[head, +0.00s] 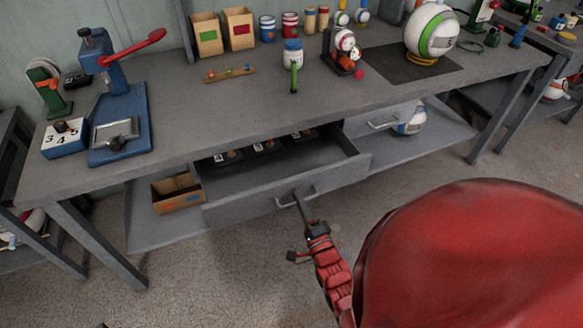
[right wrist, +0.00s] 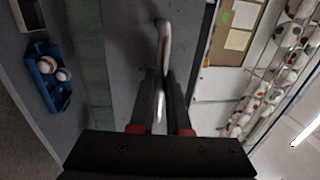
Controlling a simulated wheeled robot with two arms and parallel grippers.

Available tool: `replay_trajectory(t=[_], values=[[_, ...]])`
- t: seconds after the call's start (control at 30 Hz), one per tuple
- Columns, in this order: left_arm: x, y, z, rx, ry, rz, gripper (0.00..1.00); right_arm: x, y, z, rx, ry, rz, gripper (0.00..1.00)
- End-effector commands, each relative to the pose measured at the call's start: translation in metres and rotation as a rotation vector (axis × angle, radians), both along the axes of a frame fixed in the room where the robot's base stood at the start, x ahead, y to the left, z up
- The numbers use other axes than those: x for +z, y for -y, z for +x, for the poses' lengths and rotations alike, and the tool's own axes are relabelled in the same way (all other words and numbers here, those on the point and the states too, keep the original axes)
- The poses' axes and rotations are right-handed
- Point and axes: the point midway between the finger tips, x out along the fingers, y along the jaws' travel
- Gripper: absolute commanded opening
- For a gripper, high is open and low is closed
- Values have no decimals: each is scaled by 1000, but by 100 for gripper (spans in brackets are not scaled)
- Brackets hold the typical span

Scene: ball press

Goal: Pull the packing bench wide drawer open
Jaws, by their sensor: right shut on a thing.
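The wide drawer (head: 270,187) of the grey packing bench (head: 215,125) stands pulled out in the head view, with several dark items with labels inside at the back. Its bar handle (head: 290,202) is on the front panel. My right gripper (head: 302,195) is at this handle, shut on it. In the right wrist view the pale handle (right wrist: 164,45) runs between the two dark fingers (right wrist: 163,90). My left gripper does not show in either view.
A cardboard box (head: 178,193) sits on the lower shelf at left. A blue press (head: 120,110) and a white-green ball (head: 432,32) stand on the bench. Open floor lies in front.

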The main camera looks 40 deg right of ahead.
Motion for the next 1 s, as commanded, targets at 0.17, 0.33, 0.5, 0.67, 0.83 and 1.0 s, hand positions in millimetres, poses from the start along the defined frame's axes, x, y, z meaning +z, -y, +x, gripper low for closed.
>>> replay_trajectory(t=[0.17,0.33,0.5,0.67,0.83,1.0], values=[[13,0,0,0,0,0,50,1,-9,-38,-1,-6,2,0],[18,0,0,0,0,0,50,-1,-15,-62,0,-6,1,0],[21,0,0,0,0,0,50,0,-17,-74,0,-2,0,0],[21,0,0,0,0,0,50,-1,-18,-78,-1,-3,2,0],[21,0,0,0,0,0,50,-1,-18,-78,-1,-2,2,0],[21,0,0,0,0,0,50,-1,-18,-78,-1,-2,2,20]])
